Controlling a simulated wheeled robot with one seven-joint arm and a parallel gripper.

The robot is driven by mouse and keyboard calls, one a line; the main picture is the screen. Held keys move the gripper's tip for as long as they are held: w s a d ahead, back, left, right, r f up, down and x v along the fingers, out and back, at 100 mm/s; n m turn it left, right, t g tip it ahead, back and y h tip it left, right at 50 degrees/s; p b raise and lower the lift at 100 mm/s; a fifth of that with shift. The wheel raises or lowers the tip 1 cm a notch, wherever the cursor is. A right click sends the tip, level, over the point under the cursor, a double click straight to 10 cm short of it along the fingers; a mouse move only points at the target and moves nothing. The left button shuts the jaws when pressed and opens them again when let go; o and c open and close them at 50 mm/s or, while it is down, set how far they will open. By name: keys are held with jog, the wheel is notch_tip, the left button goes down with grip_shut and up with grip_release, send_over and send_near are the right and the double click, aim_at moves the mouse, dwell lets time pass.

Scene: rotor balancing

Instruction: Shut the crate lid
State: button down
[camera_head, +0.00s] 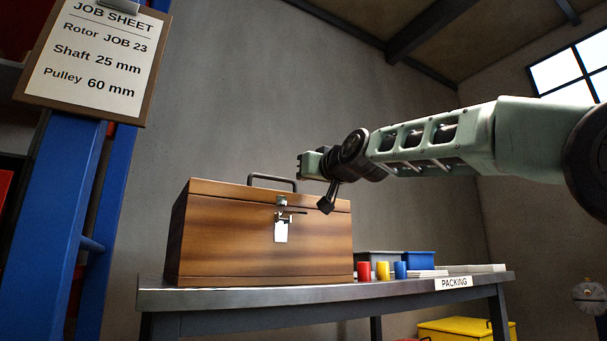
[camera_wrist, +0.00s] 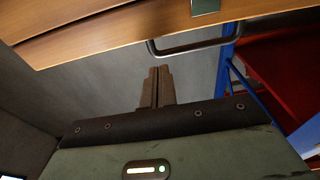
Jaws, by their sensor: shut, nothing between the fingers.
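The wooden crate (camera_head: 235,245) stands on the left part of the bench. Its lid (camera_head: 225,190) lies down level on the box, with a dark handle (camera_head: 272,178) on top. A metal latch (camera_head: 284,216) with a white tag (camera_head: 281,232) is on the front. My gripper (camera_head: 300,166) is above the lid's right part, close to the handle. In the wrist view its fingers (camera_wrist: 156,87) are together and empty, against the grey wall. That view also shows the lid's wooden edge (camera_wrist: 100,38) and the handle (camera_wrist: 190,47), apart from the fingers. The crate's inside is hidden.
The bench (camera_head: 330,297) carries red (camera_head: 364,271), yellow (camera_head: 382,271) and blue (camera_head: 400,270) cups right of the crate, with bins (camera_head: 419,260) behind. A blue post (camera_head: 60,220) with a job sheet (camera_head: 95,60) stands left. Air above the crate's left is clear.

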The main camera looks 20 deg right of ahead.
jog(key=f+b+v, duration=0.1)
jog(key=b+v, duration=0.3)
jog(key=v, duration=0.6)
jog(key=shift+f+b, duration=0.25)
jog(key=shift+b, duration=0.1)
jog(key=shift+w, duration=0.1)
